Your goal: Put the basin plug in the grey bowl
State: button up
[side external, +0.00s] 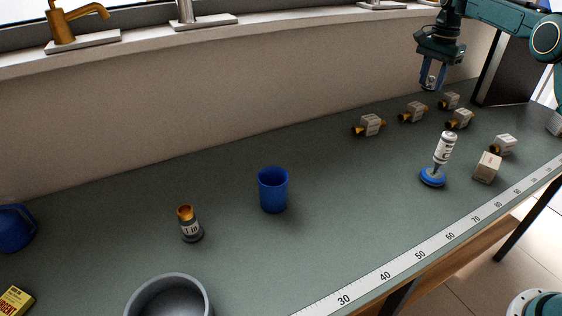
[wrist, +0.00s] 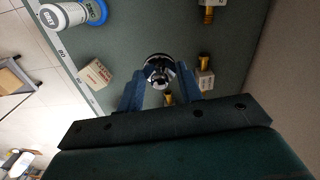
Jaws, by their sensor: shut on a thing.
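My gripper (side external: 432,82) is raised above the far right part of the bench in the side view. It is shut on the basin plug (side external: 431,81), a small chrome piece. In the wrist view the plug (wrist: 157,67) shows a shiny knob and a dark round rim between the two blue fingertips (wrist: 161,86). The grey bowl (side external: 168,282) stands at the bottom left of the side view, cut off by the frame edge. It is far from my gripper, and the part of its inside that shows is bare.
A white bottle on a blue base (side external: 441,158), a box (side external: 487,167) and several valve-like fittings (side external: 370,125) are nearer my gripper. A wall (side external: 250,95) runs behind.

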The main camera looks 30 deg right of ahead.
jog(key=w+a+f+n, duration=0.1)
jog(key=w+a+n, duration=0.15)
jog(key=a, duration=0.95)
jog(key=w+a+n, duration=0.2)
jog(key=w+a, duration=0.2)
jog(key=a, duration=0.7)
jog(key=s+a+f+n, duration=0.1)
jog(key=a+n, duration=0.1)
jog(key=a, duration=0.8)
jog(key=s+a+n, duration=0.2)
jog(key=a, duration=0.9)
jog(key=s+a+f+n, duration=0.1)
jog(key=s+a+n, duration=0.1)
jog(key=s+a, duration=0.6)
jog(key=s+a+f+n, duration=0.1)
jog(key=s+a+n, duration=0.2)
jog(key=s+a, duration=0.5)
jog(key=s+a+n, duration=0.3)
jog(key=s+a, duration=0.5)
jog(key=a, duration=0.9)
jog(key=shift+a+f, duration=0.35)
jog(key=shift+f, duration=0.05)
jog(key=shift+f, duration=0.2)
send_near(163, 307)
jog(key=shift+s+d+f, duration=0.3)
jog(key=shift+s+f, duration=0.6)
jog(key=shift+s+d+f, duration=0.3)
jog(key=shift+s+f, duration=0.55)
jog(key=shift+s, duration=0.05)
